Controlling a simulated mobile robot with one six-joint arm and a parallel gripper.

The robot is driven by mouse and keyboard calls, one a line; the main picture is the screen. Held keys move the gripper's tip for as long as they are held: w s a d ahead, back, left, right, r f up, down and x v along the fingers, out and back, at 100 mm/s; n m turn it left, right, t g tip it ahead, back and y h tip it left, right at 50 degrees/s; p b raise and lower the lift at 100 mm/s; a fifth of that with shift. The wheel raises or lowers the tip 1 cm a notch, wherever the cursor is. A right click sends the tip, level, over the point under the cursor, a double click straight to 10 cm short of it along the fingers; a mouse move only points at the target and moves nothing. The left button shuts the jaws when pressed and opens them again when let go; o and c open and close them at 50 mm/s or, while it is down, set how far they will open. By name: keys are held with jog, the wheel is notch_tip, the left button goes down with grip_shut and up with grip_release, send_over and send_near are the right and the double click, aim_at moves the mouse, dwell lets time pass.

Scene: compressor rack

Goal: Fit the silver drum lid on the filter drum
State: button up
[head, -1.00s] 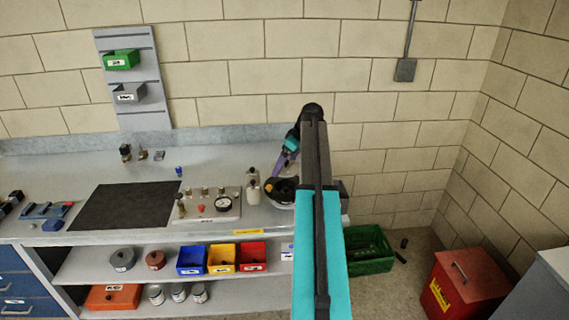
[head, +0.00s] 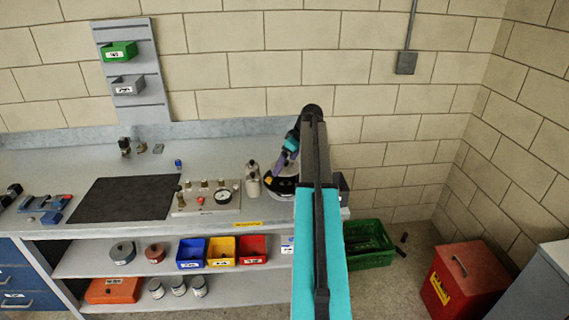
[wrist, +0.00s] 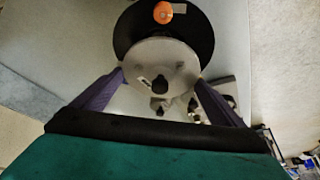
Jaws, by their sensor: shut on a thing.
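My gripper (wrist: 160,76) is shut on the silver drum lid (wrist: 150,60), with its purple fingers at opposite sides of the rim. The lid is a pale round disc with a black knob and a small label. Behind it in the wrist view is a wide black round top (wrist: 205,35) with an orange disc, which looks like the filter drum. In the head view the drum (head: 281,189) stands at the bench's right end, partly hidden by my arm. My gripper (head: 284,160) is above it. I cannot tell whether lid and drum touch.
A pale bottle (head: 253,182) and a gauge panel (head: 208,200) stand left of the drum. A black mat (head: 122,197) lies further left. A green crate (head: 368,250) and a red bin (head: 465,285) are on the floor at right.

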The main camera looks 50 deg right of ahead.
jog(key=shift+f+b, duration=0.5)
jog(key=shift+f, duration=0.05)
dwell(2.5)
jog(key=shift+f, duration=0.35)
jog(key=shift+r, duration=0.15)
jog(key=shift+r, duration=0.3)
jog(key=shift+f, duration=0.2)
jog(key=shift+f, duration=0.2)
jog(key=shift+r, duration=0.1)
jog(key=shift+r, duration=0.3)
jog(key=shift+f, duration=0.15)
dwell(0.5)
